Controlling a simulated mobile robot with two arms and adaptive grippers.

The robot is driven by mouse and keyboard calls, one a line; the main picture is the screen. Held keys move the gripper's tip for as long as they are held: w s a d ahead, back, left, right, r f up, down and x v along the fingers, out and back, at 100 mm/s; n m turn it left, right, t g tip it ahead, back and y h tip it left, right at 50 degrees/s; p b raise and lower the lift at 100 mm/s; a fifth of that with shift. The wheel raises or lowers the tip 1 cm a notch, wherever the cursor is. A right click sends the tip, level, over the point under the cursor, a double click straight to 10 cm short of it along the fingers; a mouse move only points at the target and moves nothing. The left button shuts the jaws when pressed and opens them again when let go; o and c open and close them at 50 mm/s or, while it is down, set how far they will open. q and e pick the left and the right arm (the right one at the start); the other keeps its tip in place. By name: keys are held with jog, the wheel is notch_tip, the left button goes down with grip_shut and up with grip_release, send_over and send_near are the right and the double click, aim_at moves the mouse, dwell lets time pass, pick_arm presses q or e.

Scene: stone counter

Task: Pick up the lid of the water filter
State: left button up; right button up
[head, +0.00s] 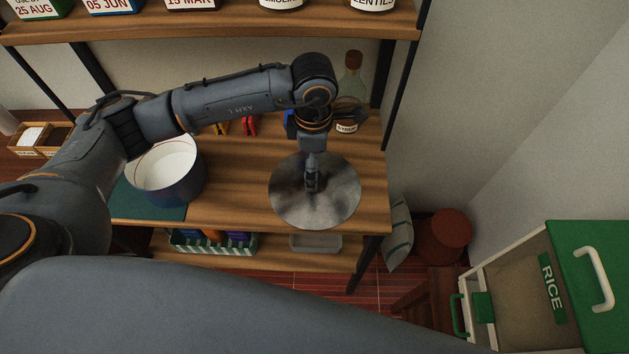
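A round, shiny grey metal disc (340,205), which looks like the lid of the water filter, is at the right end of the wooden shelf. Anything under it is hidden, and I cannot tell how high it is. My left gripper (312,184) points down at the middle of the disc, with its fingers close together there. The fingers cover any knob, so I cannot tell whether they grip it. My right gripper is out of view.
A dark blue pot (186,188), white inside, stands left on a green mat (145,205). A labelled bottle (351,85) stands behind my gripper. Jars line the upper shelf (220,27). A green-lidded rice bin (590,280) is at the lower right.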

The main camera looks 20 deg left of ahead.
aim_at(337, 196)
pick_arm(q)
jog(key=shift+f, duration=0.35)
notch_tip(337, 196, down, 5)
jog(key=p, duration=0.2)
jog(key=shift+w+d+r+p, duration=0.1)
jog(key=shift+w+p, duration=0.05)
jog(key=shift+p, duration=0.2)
jog(key=shift+f, duration=0.35)
jog(key=shift+c, duration=0.4)
grip_shut()
